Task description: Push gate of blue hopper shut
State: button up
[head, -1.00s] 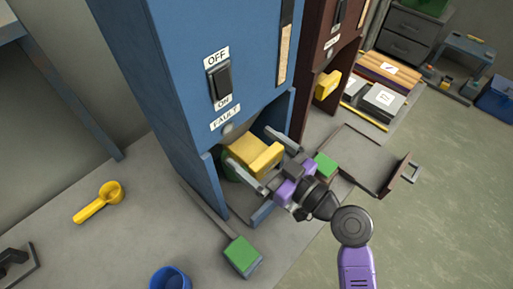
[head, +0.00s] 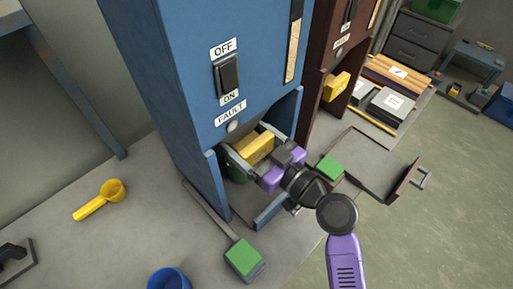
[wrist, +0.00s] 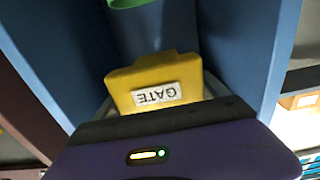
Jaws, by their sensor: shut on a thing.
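The blue hopper (head: 185,80) stands in the middle of the head view, with an OFF/ON switch and a FAULT label on its front. Its yellow gate (head: 258,148) sits in the opening low on the front. In the wrist view the gate (wrist: 157,91) shows its GATE label upside down. My gripper (head: 250,151) reaches into the opening from the front right, its fingers on either side of the yellow gate and shut on it. The fingertips are hidden in the wrist view. A green part shows behind the gate (wrist: 130,3).
A dark red hopper (head: 318,75) with its own yellow gate (head: 336,86) stands to the right. A green-topped block (head: 243,257), a yellow scoop (head: 100,199) and a blue cup (head: 168,279) are on the bench. An open tray (head: 375,160) lies right of my wrist.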

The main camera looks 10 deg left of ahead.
aim_at(261, 150)
jog(key=shift+a, duration=0.1)
jog(key=o, duration=2)
jog(key=shift+w, duration=0.1)
jog(key=shift+b+v, duration=0.95)
jog(key=shift+v, duration=2.95)
